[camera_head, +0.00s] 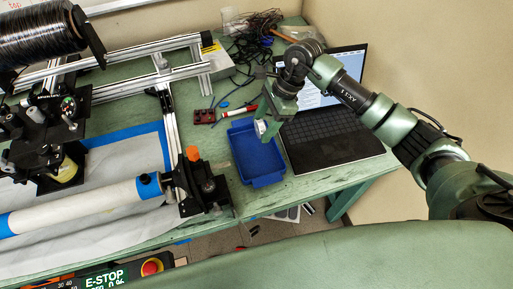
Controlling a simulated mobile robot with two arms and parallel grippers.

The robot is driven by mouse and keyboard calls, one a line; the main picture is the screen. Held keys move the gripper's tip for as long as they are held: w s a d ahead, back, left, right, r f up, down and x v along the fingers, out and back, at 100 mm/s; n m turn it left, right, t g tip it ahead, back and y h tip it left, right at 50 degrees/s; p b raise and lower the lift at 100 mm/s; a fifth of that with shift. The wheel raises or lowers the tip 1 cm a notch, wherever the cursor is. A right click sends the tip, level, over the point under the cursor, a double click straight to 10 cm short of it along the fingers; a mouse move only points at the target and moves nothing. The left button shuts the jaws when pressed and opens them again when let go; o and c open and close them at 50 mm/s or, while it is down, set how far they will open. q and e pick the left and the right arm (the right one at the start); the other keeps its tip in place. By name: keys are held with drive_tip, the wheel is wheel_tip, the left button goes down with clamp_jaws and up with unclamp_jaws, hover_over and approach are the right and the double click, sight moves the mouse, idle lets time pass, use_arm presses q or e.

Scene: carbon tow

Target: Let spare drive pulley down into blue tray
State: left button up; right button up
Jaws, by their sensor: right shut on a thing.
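The blue tray (262,181) lies on the green table, left of the laptop. My right gripper (268,127) points down over the back right part of the tray. It is shut on a small pale round part, which I take to be the spare drive pulley (260,127). The fingers partly hide the pulley. It appears to be at or above the tray's back end, and I cannot tell whether it touches the tray. My left gripper is not in view.
An open laptop (332,136) stands close to the tray's right side. A red block (204,117) and a red-and-white marker (240,111) lie behind it. The winding frame with a white tube (90,203) fills the left. Tangled cables (258,35) lie at the back.

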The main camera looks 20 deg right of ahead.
wheel_tip(320, 180, down, 3)
drive_tip(key=shift+d+r+b, duration=0.15)
drive_tip(key=shift+r+b, duration=0.05)
drive_tip(key=shift+b, duration=0.15)
drive_tip(key=shift+w+f, duration=0.1)
drive_tip(key=shift+f, duration=0.6)
drive_tip(key=o, duration=1.2)
drive_tip(key=shift+c, duration=0.2)
drive_tip(key=shift+o, duration=1.3)
use_arm(q)
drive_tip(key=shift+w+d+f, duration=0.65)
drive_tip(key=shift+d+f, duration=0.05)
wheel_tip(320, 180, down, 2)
drive_tip(key=b, duration=0.2)
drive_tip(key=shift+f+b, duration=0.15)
drive_tip(key=shift+b, duration=0.2)
use_arm(e)
drive_tip(key=v, duration=0.8)
